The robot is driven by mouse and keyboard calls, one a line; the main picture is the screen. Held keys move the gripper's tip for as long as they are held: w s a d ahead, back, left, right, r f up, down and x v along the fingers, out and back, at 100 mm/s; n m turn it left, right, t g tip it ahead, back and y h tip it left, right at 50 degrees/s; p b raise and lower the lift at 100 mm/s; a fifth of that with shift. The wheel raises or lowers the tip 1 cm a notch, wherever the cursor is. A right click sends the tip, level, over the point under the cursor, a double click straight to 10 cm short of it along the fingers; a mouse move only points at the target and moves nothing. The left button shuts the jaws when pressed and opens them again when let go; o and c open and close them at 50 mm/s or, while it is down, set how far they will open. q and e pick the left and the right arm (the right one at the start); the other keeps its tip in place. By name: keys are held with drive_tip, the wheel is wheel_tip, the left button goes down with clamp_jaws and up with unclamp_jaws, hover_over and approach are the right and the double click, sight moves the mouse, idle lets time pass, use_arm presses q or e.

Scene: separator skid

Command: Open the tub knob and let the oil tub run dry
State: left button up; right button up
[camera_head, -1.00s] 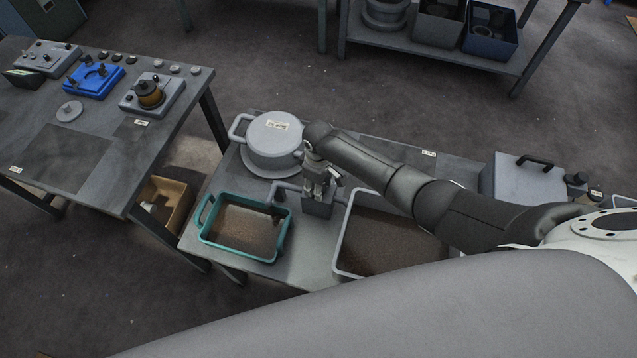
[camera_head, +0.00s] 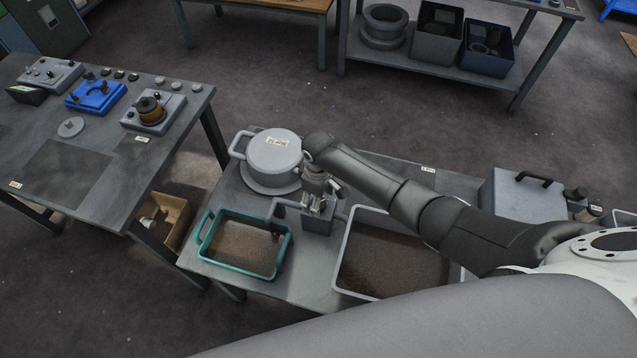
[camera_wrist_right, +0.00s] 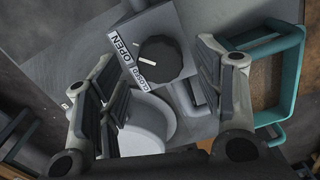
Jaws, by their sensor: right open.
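The black tub knob (camera_wrist_right: 160,62) sits on a grey block (camera_head: 318,224), beside labels reading OPEN and CLOSED. Its white pointer line faces the labels; I cannot tell which one it marks. My right gripper (camera_head: 318,202) is over the block. In the right wrist view the right gripper (camera_wrist_right: 165,92) is open, its fingers spread to either side of the knob, with nothing between them. A pale tub (camera_head: 395,258) right of the block holds brown oil. A teal-rimmed tray (camera_head: 200,243) left of the block also holds brown liquid. My left gripper is not in view.
A lidded grey pot (camera_head: 274,152) stands behind the block on the same bench. A grey box with a black handle (camera_head: 535,178) is to the right. A separate table (camera_head: 65,165) stands left, with a tan bin (camera_head: 175,222) below.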

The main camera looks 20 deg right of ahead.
wheel_tip(320, 180, up, 10)
drive_tip(key=shift+f, duration=0.2)
idle(0.6)
